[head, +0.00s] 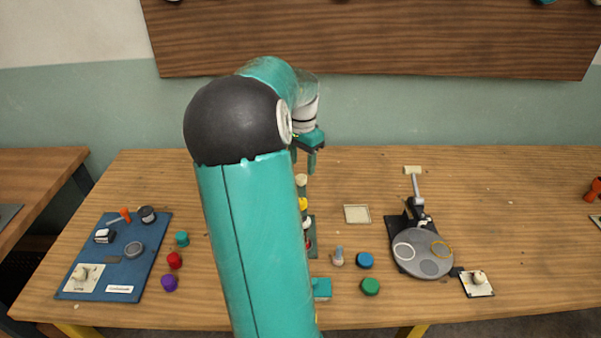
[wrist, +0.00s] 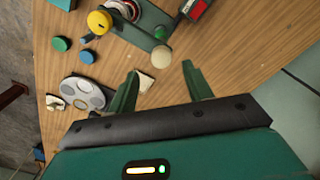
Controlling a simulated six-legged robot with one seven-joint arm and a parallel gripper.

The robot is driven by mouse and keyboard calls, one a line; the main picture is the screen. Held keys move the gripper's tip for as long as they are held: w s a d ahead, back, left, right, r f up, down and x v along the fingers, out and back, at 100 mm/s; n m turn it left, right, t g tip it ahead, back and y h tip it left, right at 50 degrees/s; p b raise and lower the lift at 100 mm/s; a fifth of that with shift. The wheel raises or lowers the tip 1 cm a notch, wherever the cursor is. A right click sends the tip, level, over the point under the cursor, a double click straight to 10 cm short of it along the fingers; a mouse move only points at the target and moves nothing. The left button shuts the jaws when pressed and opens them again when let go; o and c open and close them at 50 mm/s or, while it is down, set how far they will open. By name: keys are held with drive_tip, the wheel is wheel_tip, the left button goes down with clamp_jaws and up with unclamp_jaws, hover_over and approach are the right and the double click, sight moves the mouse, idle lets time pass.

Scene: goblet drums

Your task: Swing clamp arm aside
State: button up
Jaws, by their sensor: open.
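A black stand with a grey disc (head: 422,254) is right of centre on the table in the head view. A metal arm (head: 416,187) with a pale tip runs back from it; this looks like the clamp arm, but I am not certain. The disc also shows in the wrist view (wrist: 85,92), left of my fingers. My gripper (head: 303,159) is open, above the table's back part, left of the stand. In the wrist view my fingers (wrist: 161,70) are spread with nothing held. One finger and the gripper body hide the metal arm there.
A green plate (wrist: 150,22) carries a yellow knob (wrist: 99,21) and a pale ball (wrist: 162,56); my arm partly covers it in the head view. A blue board (head: 118,257) with parts is at left. Loose caps lie in front.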

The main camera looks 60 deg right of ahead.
sight(301, 177)
drive_tip(key=shift+w+f, duration=0.1)
drive_tip(key=shift+f, duration=2.25)
clamp_jaws()
